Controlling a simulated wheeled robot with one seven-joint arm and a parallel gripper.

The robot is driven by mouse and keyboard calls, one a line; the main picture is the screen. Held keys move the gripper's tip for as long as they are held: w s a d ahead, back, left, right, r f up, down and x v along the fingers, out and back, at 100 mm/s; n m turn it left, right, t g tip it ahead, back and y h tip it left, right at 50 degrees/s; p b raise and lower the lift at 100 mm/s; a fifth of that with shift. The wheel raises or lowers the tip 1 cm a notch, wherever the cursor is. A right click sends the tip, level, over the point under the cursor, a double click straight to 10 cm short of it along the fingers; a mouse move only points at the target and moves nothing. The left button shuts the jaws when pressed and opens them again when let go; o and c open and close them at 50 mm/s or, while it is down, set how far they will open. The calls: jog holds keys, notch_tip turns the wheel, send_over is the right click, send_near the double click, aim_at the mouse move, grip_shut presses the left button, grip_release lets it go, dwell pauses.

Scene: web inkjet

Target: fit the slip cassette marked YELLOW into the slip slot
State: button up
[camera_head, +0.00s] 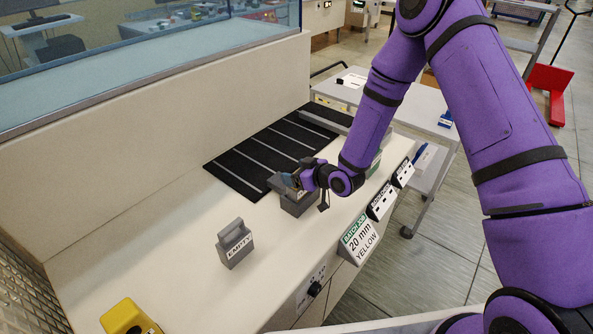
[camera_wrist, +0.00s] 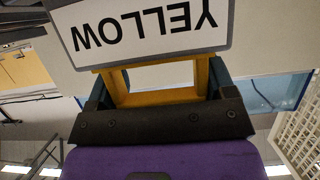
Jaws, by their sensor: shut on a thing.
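The cassette marked YELLOW (camera_wrist: 145,28) fills the top of the wrist view, its white label upside down. My gripper (camera_wrist: 157,85) is shut on the cassette's orange-yellow handle, with a dark finger at each side. In the head view my gripper (camera_head: 293,181) is over the middle of the pale bench, at a grey block (camera_head: 298,206). I cannot tell whether this block is the slip slot's housing or part of the cassette. The cassette's lower end and any slot opening are hidden. A grey cassette marked EMPTY (camera_head: 235,246) stands upright on the bench, left of my gripper.
A black mat with pale lines (camera_head: 262,156) lies behind my gripper. A sign reading 20 mm YELLOW (camera_head: 361,240) stands at the front edge, beside smaller dark label stands (camera_head: 381,202). A yellow device (camera_head: 122,316) sits at lower left. Bench around the EMPTY cassette is clear.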

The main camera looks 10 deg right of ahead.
jog(key=shift+f, duration=0.35)
jog(key=o, duration=1.4)
jog(key=v, duration=1)
jog(key=shift+s+d+r, duration=0.15)
jog(key=shift+s+d, duration=0.05)
jog(key=shift+d, duration=0.05)
jog(key=shift+r, duration=0.1)
